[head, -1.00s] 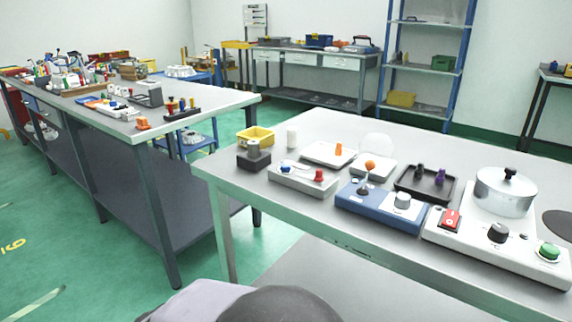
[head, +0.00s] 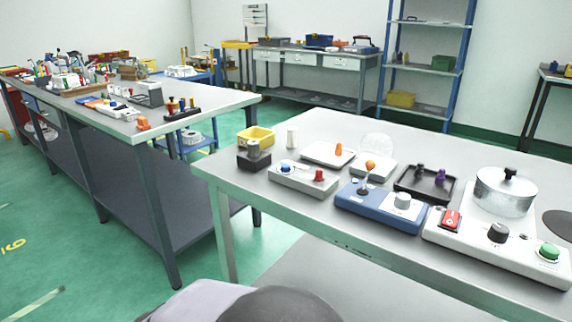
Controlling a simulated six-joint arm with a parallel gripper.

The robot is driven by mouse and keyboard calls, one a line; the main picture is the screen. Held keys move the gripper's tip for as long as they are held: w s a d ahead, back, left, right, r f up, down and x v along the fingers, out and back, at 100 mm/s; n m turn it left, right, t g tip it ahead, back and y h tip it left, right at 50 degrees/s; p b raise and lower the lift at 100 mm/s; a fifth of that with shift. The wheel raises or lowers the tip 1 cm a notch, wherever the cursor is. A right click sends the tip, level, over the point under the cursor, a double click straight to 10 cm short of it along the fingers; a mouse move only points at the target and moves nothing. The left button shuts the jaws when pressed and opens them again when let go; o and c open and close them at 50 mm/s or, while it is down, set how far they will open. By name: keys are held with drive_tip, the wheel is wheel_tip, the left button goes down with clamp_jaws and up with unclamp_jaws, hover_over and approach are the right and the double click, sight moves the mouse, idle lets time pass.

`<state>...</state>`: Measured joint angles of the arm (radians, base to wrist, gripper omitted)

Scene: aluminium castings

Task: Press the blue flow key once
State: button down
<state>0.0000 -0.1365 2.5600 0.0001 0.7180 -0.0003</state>
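A blue key (head: 285,168) stands at the left end of a low light-grey box (head: 302,184) on the near table. A red key (head: 319,175) is at the right end of the same box. The blue key is small in this view, and I cannot tell whether it is pressed or raised. Any lettering on it is too small to read. My gripper is not in view. Nothing is seen touching the blue key.
A dark grey block (head: 254,160) stands left. The near table (head: 240,190) has a clear front strip.

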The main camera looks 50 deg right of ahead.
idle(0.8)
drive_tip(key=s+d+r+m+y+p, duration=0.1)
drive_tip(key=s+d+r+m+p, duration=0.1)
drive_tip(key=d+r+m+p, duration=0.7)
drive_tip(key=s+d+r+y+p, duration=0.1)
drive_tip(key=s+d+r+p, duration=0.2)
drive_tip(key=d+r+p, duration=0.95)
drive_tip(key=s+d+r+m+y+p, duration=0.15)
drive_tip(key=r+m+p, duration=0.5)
drive_tip(key=p, duration=1.15)
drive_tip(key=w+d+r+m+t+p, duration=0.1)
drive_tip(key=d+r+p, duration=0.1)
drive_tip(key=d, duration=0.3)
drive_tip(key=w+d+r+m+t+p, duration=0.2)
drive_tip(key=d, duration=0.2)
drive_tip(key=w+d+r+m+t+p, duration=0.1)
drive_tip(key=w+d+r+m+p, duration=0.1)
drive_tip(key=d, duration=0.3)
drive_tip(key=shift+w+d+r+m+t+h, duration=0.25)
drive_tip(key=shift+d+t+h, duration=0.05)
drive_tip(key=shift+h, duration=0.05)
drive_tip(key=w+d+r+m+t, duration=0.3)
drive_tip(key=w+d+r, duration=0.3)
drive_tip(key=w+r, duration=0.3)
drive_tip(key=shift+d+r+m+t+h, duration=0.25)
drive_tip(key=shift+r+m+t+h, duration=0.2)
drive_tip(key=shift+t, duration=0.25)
